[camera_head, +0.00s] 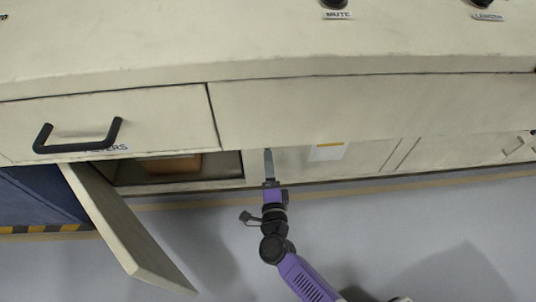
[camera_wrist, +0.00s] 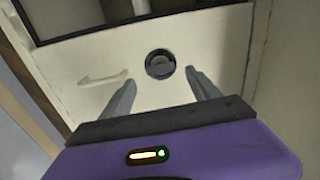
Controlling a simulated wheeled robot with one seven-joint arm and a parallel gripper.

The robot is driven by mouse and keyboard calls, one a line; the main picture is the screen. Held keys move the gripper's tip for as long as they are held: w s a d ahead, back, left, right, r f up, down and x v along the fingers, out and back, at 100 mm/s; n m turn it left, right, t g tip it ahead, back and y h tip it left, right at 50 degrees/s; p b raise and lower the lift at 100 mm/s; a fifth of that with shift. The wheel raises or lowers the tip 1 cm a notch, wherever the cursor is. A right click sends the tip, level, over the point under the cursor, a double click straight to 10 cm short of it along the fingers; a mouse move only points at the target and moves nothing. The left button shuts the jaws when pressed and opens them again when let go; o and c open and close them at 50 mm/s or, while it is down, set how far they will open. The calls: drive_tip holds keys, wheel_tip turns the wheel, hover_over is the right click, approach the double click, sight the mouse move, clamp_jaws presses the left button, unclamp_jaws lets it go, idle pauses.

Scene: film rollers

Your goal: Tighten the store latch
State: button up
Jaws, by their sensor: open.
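A round dark knob (camera_wrist: 160,63) with a grey centre is set in a cream panel in the wrist view. It looks like the latch, but I see no readable label on it. My gripper (camera_wrist: 161,79) is open, with one finger to each side below the knob in the picture and a clear gap between them. Whether the fingertips touch the panel I cannot tell. In the head view my gripper (camera_head: 268,158) is in front of the low cream front, right of an open compartment, and the knob does not show there.
A hinged door (camera_head: 125,225) hangs open at lower left. The open compartment holds a brown box (camera_head: 170,164). A drawer with a black handle (camera_head: 78,140) is above it. A small pale handle (camera_wrist: 103,78) is left of the knob. Grey floor (camera_head: 440,230) is clear at right.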

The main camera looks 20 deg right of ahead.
drive_tip(key=shift+p+v, duration=0.3)
drive_tip(key=shift+v, duration=1.35)
drive_tip(key=s+a+r+n+t+y, duration=0.2)
drive_tip(key=s+a+r+n+y, duration=0.15)
drive_tip(key=r+n, duration=0.45)
drive_tip(key=s+d+r+n+g+y, duration=0.1)
drive_tip(key=s+d+r+n+g, duration=0.2)
drive_tip(key=s, duration=0.8)
drive_tip(key=s+d+r+n, duration=0.1)
drive_tip(key=s+r+n, duration=0.4)
drive_tip(key=s, duration=0.6)
drive_tip(key=s+d+r+n+g+y, duration=0.15)
drive_tip(key=s+n, duration=0.35)
drive_tip(key=s, duration=0.5)
wheel_tip(320, 180, up, 33)
drive_tip(key=p, duration=3.1)
drive_tip(key=shift+d+f+p, duration=0.2)
drive_tip(key=shift+d+p, duration=0.1)
